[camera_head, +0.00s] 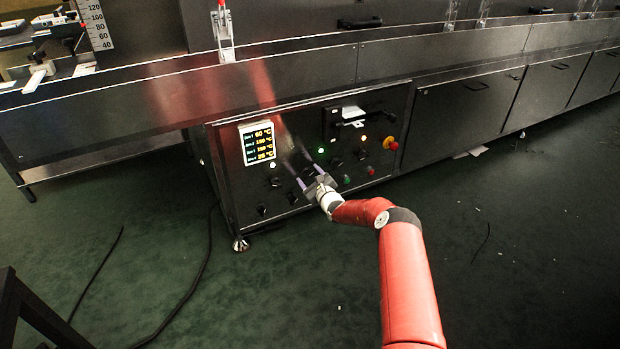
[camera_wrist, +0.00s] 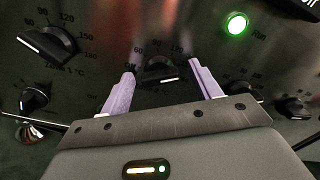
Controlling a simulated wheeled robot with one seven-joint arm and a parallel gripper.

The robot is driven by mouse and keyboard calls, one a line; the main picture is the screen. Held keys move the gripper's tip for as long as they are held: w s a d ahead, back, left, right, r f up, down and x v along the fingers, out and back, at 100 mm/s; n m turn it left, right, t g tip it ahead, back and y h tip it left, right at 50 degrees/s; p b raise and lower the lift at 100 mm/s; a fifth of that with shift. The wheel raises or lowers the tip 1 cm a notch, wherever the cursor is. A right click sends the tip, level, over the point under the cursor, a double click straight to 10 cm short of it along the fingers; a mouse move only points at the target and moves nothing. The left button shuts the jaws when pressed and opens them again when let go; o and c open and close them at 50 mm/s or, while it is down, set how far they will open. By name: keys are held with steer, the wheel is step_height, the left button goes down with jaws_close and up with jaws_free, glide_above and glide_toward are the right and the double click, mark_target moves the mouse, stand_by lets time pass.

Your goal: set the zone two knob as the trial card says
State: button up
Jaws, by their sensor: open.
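A dark control panel (camera_head: 232,190) is set in the front of the dryer. My gripper (camera_head: 308,175) is open at the panel, its pale purple fingers apart. In the wrist view a black dial knob (camera_wrist: 157,69) with a temperature scale lies between the fingertips (camera_wrist: 160,71). I see no clear grip on it; a white mark shows low on its right part.
A lit temperature display (camera_head: 258,144) is at the panel's upper left. A green lamp (camera_head: 321,151) is lit, and it also shows in the wrist view (camera_wrist: 236,24). Smaller knobs (camera_wrist: 34,99) sit nearby. A red emergency button (camera_head: 392,145) is at right. The floor in front is mostly clear.

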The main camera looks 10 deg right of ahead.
steer(key=c, duration=1)
steer(key=shift+n, duration=0.4)
steer(key=n, duration=0.2)
steer(key=shift+a+n+p, duration=0.1)
steer(key=shift+n+p, duration=0.2)
steer(key=shift+n, duration=0.1)
steer(key=n, duration=0.4)
steer(key=shift+n, duration=0.3)
steer(key=n+b, duration=0.1)
steer(key=n, duration=0.2)
steer(key=shift+a+f, duration=0.1)
steer(key=shift+f, duration=0.05)
steer(key=shift+n+b, duration=0.85)
steer(key=shift+n, duration=1.35)
